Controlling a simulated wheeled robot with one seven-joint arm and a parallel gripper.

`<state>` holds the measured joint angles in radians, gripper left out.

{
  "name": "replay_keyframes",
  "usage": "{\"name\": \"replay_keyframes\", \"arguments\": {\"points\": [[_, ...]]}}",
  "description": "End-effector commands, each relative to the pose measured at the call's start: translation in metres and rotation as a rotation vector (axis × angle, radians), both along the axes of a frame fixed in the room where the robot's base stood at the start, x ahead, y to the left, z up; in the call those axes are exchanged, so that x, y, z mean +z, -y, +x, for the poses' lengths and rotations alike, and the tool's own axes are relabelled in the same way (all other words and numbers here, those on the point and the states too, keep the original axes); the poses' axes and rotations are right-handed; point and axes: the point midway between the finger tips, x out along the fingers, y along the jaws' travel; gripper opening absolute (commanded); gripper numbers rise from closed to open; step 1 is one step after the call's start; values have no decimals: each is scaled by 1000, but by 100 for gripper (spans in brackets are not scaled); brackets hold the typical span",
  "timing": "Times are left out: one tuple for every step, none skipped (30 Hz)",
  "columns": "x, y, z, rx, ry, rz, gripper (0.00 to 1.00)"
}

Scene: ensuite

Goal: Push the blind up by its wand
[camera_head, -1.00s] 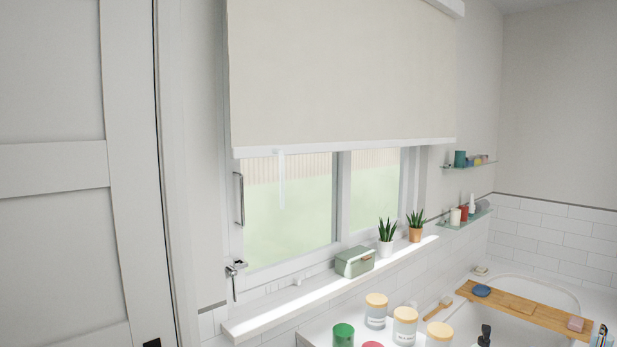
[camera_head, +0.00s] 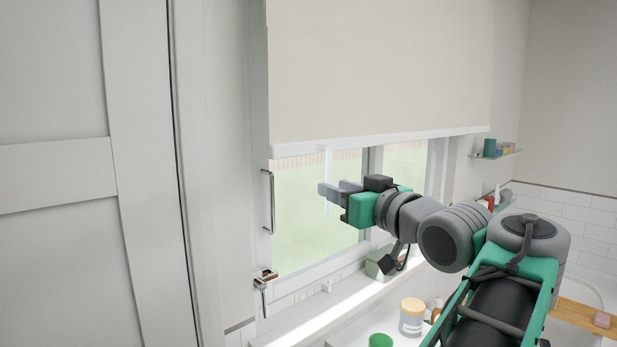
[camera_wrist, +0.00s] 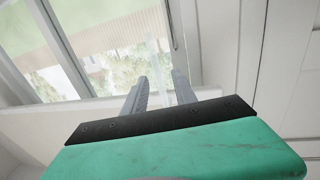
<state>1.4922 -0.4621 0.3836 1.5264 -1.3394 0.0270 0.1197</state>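The pale roller blind (camera_head: 385,70) hangs partway down the window, its white bottom rail (camera_head: 385,142) level above the glass. A thin white wand (camera_head: 328,163) hangs straight down from the rail near its left end. My gripper (camera_head: 336,187) is open beside the lower part of the wand, below the rail. In the wrist view my gripper (camera_wrist: 161,80) shows two fingers apart, with the pale wand (camera_wrist: 155,62) faintly visible between or just beyond them. I cannot tell whether a finger touches it.
A window handle (camera_head: 268,200) and a latch (camera_head: 265,280) are on the frame left of the wand. A jar (camera_head: 412,318) stands lower down. A panelled door (camera_head: 60,180) fills the left side.

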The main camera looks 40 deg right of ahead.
Motion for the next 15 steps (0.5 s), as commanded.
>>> {"name": "replay_keyframes", "arguments": {"points": [[2,1,3,1,2,-1,33],[3,1,6,1,2,0,33],[3,3,11,0,2,1,33],[3,4,16,-1,1,1,33],[3,6,21,-3,0,2,33],[4,9,29,-6,0,2,33],[4,11,34,-8,0,2,33],[4,12,40,-10,0,3,33],[3,13,47,-11,-1,2,33],[3,15,52,-11,-1,1,33],[3,16,56,-13,-1,1,33],[3,17,62,-13,-1,1,33],[2,18,65,-14,-1,1,33],[2,18,67,-14,-1,1,33],[1,18,69,-14,-1,0,33]]}}
